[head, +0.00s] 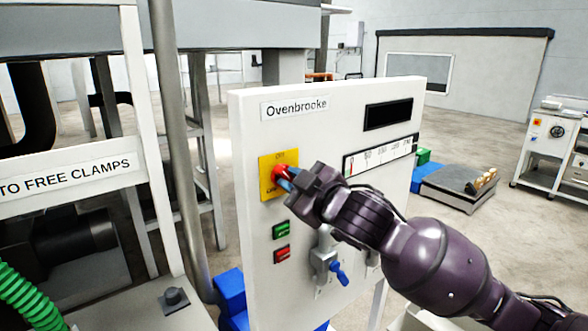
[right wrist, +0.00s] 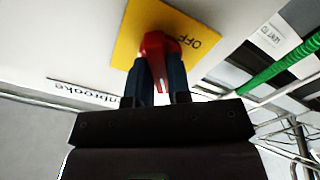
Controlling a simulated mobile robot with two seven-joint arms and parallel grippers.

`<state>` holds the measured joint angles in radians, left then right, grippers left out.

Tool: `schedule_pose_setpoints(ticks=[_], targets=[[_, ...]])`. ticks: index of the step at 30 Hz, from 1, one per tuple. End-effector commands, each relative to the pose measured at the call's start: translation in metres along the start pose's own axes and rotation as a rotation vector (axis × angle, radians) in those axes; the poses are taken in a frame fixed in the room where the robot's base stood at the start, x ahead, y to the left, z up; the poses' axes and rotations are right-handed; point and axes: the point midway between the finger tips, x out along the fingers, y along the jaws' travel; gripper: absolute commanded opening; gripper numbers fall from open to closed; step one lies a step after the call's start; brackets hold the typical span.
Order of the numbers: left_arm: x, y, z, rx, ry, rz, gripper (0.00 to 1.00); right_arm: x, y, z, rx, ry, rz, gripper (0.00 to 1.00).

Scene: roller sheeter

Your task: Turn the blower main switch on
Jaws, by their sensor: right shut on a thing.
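The blower main switch is a red knob (head: 281,172) on a yellow plate (head: 266,186) marked OFF, on the white Ovenbrooke panel (head: 246,127). My right gripper (head: 288,180) is at the knob, its fingers on either side of it. In the right wrist view the red knob (right wrist: 157,52) sits between the two dark fingers (right wrist: 161,80), with the yellow plate (right wrist: 127,38) behind it. The gripper is shut on the knob. Part of the plate's lower lettering is hidden by my gripper. My left gripper is not in view.
Below the plate are a green button (head: 281,230) and a red button (head: 282,254). A blue-handled valve (head: 339,272) sticks out lower on the panel, under my right arm. A grey post (head: 172,120) and a green hose (head: 28,300) are on the left.

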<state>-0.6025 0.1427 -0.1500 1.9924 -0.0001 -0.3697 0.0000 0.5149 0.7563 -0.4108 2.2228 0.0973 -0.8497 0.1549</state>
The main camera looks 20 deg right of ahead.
Motion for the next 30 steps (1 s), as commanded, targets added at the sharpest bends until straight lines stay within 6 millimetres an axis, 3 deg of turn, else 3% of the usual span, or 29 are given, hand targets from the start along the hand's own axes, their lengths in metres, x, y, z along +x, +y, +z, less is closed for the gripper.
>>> schedule_pose_setpoints(ticks=[1, 6, 18, 30], targets=[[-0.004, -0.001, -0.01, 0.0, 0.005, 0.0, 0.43, 0.0, 0.0, -0.002, 0.052, -0.002, -0.003, 0.0], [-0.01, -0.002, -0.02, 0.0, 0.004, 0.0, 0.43, 0.0, 0.001, -0.002, 0.212, -0.004, -0.003, 0.0], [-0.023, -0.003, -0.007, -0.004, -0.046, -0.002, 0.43, 0.0, 0.0, 0.0, 0.524, -0.002, -0.001, 0.0], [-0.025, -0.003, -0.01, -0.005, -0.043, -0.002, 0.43, 0.0, 0.0, 0.0, 0.662, 0.0, -0.001, 0.0]])
